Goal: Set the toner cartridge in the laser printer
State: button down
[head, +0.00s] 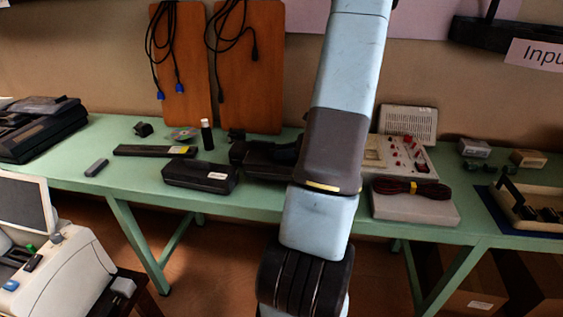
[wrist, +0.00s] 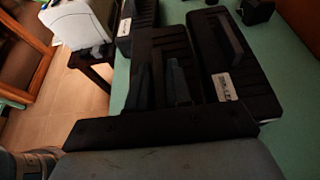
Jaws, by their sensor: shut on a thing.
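The toner cartridge appears to be the black block (wrist: 163,48) between my gripper's fingers in the wrist view. My gripper (wrist: 160,84) is shut on it, low over the green table. In the head view, my gripper (head: 268,155) is a dark shape left of my arm, over the table; its fingers and the cartridge are hard to tell apart there. The laser printer (head: 62,275) is the white machine at lower left in the head view, with a raised lid. It also shows in the wrist view (wrist: 78,22) at the upper left, partly cut off.
A black labelled box (head: 200,177) and a long black bar (head: 150,150) lie left of my gripper on the green table (head: 75,165). A bottle (head: 207,134) stands behind. In the wrist view, a labelled black unit (wrist: 250,92) lies close on the right. The printer stands on a dark stool.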

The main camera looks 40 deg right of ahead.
aim_at(283, 161)
jog(key=shift+w+d+f, duration=0.15)
jog(key=shift+w+f, duration=0.2)
jog(key=shift+f, duration=1.55)
jog(key=c, duration=1)
grip_release()
jog(key=shift+s+f, duration=0.1)
jog(key=shift+c, duration=0.2)
